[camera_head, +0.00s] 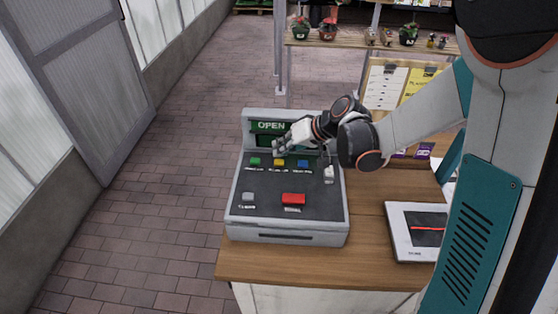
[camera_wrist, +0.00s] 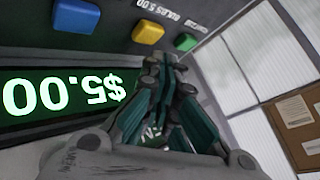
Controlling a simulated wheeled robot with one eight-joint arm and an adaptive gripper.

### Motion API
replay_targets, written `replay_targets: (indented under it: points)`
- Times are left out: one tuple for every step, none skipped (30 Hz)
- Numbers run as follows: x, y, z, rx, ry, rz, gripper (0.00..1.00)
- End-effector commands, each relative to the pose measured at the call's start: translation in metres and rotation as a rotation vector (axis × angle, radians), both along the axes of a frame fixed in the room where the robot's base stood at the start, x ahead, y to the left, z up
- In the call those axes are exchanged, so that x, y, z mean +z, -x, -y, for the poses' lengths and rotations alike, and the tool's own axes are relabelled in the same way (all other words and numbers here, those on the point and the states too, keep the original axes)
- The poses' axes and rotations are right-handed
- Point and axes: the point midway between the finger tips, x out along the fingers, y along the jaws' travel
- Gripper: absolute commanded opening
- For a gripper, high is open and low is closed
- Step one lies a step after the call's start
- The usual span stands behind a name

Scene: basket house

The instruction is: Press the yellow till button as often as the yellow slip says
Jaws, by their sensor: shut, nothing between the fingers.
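The yellow button (camera_head: 279,163) sits between a green button (camera_head: 255,161) and a blue button (camera_head: 303,164). My gripper (camera_head: 278,150) is shut and empty just behind and above this row. In the wrist view my gripper (camera_wrist: 166,65) points toward the yellow button (camera_wrist: 148,32) and looks apart from it. The till display (camera_wrist: 60,95) reads $5.00, upside down there. A yellow slip (camera_head: 417,83) hangs on the board at the back right; its writing is too small to read.
A red button (camera_head: 293,199) and a grey button (camera_head: 248,196) lie nearer the till's front. A white device (camera_head: 416,235) with a dark screen lies right of the till. A white sheet (camera_head: 385,88) hangs beside the slip. Potted plants stand on a shelf (camera_head: 345,43) behind.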

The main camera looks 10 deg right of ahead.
Motion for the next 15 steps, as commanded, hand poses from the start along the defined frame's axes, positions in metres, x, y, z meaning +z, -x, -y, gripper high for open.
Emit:
replay_targets:
  points:
    - [0.006,0.000,0.000,0.000,0.000,0.000,0.00]
    - [0.009,0.000,0.000,0.000,0.000,0.000,0.00]
    - [0.013,0.000,0.000,0.000,0.000,0.000,0.00]
    - [0.016,0.000,0.000,0.000,0.000,0.000,0.00]
    - [0.018,0.000,0.000,0.000,0.000,0.000,0.00]
    - [0.022,0.000,0.000,0.000,0.000,0.000,0.00]
    - [0.025,0.000,0.000,0.000,0.000,0.000,0.00]
    - [0.028,0.000,0.000,0.000,0.000,0.000,0.00]
    - [0.031,0.000,0.000,0.000,0.000,0.000,0.00]
    - [0.034,0.000,0.000,0.000,0.000,0.000,0.00]
    - [0.036,0.000,0.000,0.000,0.000,0.000,0.00]
    - [0.040,0.000,0.000,0.000,0.000,0.000,0.00]
    - [0.042,0.000,0.000,0.000,0.000,0.000,0.00]
    - [0.044,0.000,0.000,0.000,0.000,0.000,0.00]
    - [0.046,0.000,0.000,0.000,0.000,0.000,0.00]
